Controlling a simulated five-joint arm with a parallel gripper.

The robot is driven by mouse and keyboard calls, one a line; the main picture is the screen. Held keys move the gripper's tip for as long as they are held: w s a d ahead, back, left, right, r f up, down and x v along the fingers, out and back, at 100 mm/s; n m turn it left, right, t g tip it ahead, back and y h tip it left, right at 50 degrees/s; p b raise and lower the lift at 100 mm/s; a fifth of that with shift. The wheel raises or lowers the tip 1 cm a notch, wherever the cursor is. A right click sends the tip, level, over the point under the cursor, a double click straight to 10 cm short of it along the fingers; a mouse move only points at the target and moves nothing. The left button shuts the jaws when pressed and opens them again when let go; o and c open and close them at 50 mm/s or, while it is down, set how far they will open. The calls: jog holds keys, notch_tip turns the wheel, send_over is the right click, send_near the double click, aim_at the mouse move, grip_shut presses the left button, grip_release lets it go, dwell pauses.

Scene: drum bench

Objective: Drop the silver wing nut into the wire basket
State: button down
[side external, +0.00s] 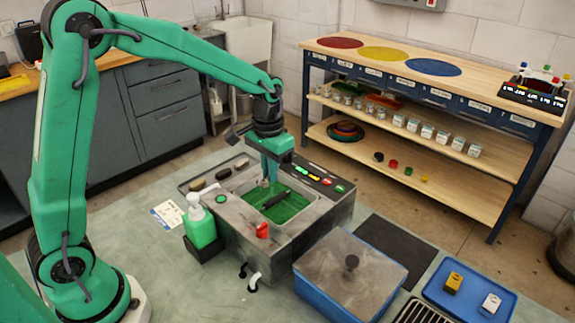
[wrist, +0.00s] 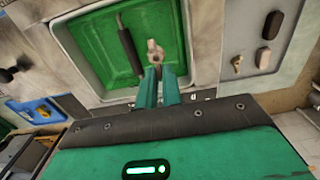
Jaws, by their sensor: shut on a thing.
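My gripper (side external: 268,178) points down over a grey basin unit with a green floor. In the wrist view its two green fingers (wrist: 159,82) are close together, shut on a small silver piece with a lobed shape, which looks like the wing nut (wrist: 154,50). It shows beyond the fingertips, above the green basin (wrist: 95,45). In the side view the nut is small and hard to make out at the fingertips. A black bar or handle (wrist: 128,50) lies in the basin beside the nut; it also shows in the side view (side external: 276,200).
A lidded blue box (side external: 345,300) and a blue tray (side external: 468,284) with small blocks stand at right.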

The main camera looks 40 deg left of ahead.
jog(key=c, duration=1.5)
grip_release()
jog(key=shift+r, duration=0.1)
notch_tip(320, 180, up, 7)
jog(key=shift+r, duration=0.3)
jog(key=shift+s+r, duration=0.1)
